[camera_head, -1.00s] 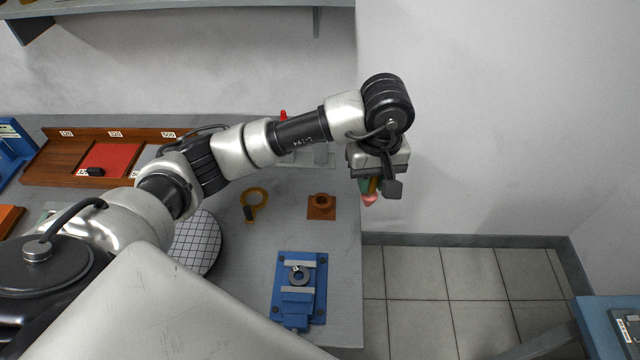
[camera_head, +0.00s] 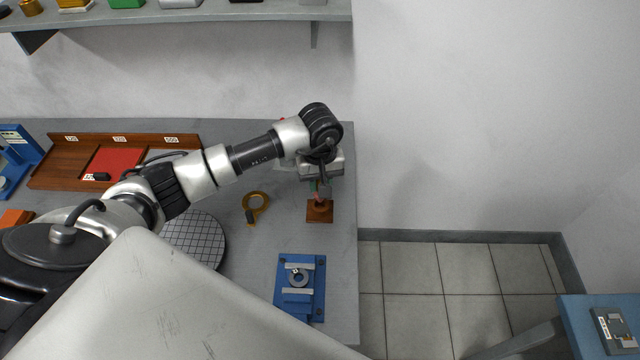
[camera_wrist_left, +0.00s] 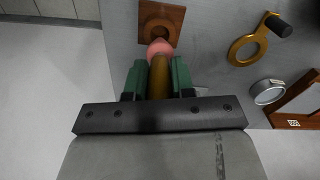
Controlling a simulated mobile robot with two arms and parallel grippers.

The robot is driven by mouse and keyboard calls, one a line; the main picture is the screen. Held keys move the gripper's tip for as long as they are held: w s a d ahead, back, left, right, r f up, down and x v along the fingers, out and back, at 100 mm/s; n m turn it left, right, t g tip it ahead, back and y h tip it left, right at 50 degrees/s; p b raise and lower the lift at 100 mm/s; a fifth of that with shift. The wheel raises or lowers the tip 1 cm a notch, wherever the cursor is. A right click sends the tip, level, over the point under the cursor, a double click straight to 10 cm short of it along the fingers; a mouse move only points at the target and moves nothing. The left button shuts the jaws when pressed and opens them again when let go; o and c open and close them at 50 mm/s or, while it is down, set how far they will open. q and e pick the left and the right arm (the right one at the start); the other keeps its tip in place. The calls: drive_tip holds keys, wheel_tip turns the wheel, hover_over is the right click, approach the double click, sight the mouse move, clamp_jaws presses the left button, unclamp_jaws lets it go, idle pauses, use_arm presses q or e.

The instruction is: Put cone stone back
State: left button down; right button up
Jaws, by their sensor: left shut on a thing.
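My left gripper (camera_head: 318,187) is shut on the cone stone, with its green fingers (camera_wrist_left: 158,80) on both sides of it. The cone stone has an ochre-brown shaft (camera_wrist_left: 159,78) and a rounded pink tip (camera_wrist_left: 159,48) that points away from the gripper. A square brown block (camera_head: 320,214) with a round raised socket lies on the grey table near its right edge. It also shows in the wrist view (camera_wrist_left: 176,16), just beyond the pink tip. The tip overlaps the block's near edge in that view; I cannot tell whether they touch. My right gripper is not in view.
A gold ring tool with a dark handle (camera_head: 256,203) lies left of the block. A blue fixture (camera_head: 313,262) stands nearer the front. A round gridded plate (camera_head: 205,240) and a wooden tray (camera_head: 60,170) are further left. Floor lies beyond the table's right edge.

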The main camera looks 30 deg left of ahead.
use_arm(q)
wheel_tip(320, 180, down, 3)
drive_tip(key=shift+r+p, duration=0.15)
drive_tip(key=shift+p, duration=0.25)
drive_tip(key=shift+f+b, duration=0.45)
drive_tip(key=shift+b, duration=0.1)
drive_tip(key=c, duration=1)
unclamp_jaws()
drive_tip(key=shift+r, duration=0.1)
drive_tip(key=shift+o, duration=0.2)
drive_tip(key=shift+r, duration=0.1)
